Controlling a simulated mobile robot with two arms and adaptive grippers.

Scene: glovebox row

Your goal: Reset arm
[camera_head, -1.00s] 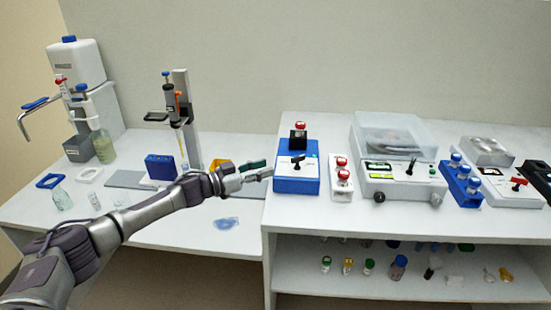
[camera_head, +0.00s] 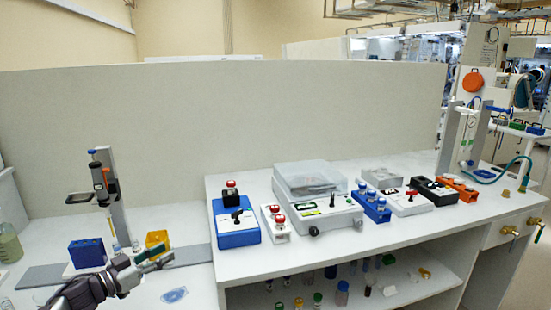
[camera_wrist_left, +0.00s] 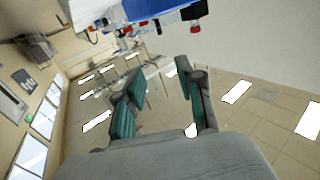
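My left gripper (camera_head: 150,260) reaches in from the bottom left of the head view, over the lower left bench. It points right, towards the side of the raised bench with the blue device. In the left wrist view its green-padded fingers (camera_wrist_left: 158,108) stand apart with nothing between them. Floor and room show through the gap. The left forearm shows only in part at the bottom edge of the head view. My right gripper is not in either view.
The raised bench (camera_head: 330,245) holds a blue device (camera_head: 235,222), a white device with a clear lid (camera_head: 315,200) and a blue vial rack (camera_head: 371,204). Small bottles stand on its shelf. A stand (camera_head: 113,190), a blue box (camera_head: 87,253) and a yellow holder (camera_head: 157,243) are on the lower bench.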

